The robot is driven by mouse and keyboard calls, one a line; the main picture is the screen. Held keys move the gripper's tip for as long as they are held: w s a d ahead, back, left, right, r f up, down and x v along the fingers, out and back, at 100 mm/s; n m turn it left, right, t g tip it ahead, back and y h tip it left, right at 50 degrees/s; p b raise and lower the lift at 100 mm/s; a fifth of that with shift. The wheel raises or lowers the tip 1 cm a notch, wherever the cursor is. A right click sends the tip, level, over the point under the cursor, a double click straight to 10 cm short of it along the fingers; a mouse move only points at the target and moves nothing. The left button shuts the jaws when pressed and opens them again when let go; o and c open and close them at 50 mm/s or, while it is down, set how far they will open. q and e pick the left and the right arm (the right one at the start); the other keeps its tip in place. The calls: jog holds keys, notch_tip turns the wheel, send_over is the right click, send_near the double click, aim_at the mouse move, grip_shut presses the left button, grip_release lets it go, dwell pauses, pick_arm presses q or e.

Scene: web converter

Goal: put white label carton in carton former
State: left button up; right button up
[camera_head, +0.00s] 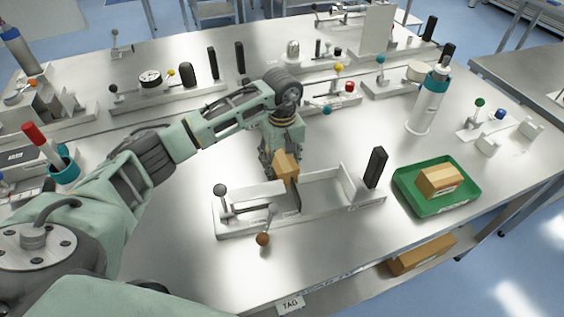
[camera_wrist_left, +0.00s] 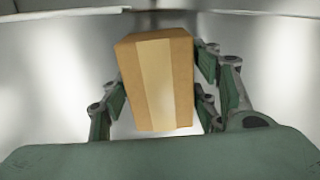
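My left gripper (camera_head: 283,160) points down over the middle of the table. It is shut on a brown carton (camera_head: 287,168), held tilted at the back edge of the carton former. In the left wrist view the carton (camera_wrist_left: 158,80) sits between the green fingers (camera_wrist_left: 165,95), with a paler strip along its face; no white label is clear on it. The carton former (camera_head: 335,205) is a long pale fixture with upright plates, a ball-topped lever and a black handle; the carton and gripper hide part of its back. My right gripper is not in view.
A green tray (camera_head: 408,198) at the right holds another brown carton (camera_head: 440,180). A brown box (camera_head: 420,254) lies on the shelf below. A white bottle with a teal collar (camera_head: 428,105) stands behind the tray. Fixtures with levers and knobs (camera_head: 165,92) line the back.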

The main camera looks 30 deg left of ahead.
pick_arm(q)
jog(key=shift+o, duration=1)
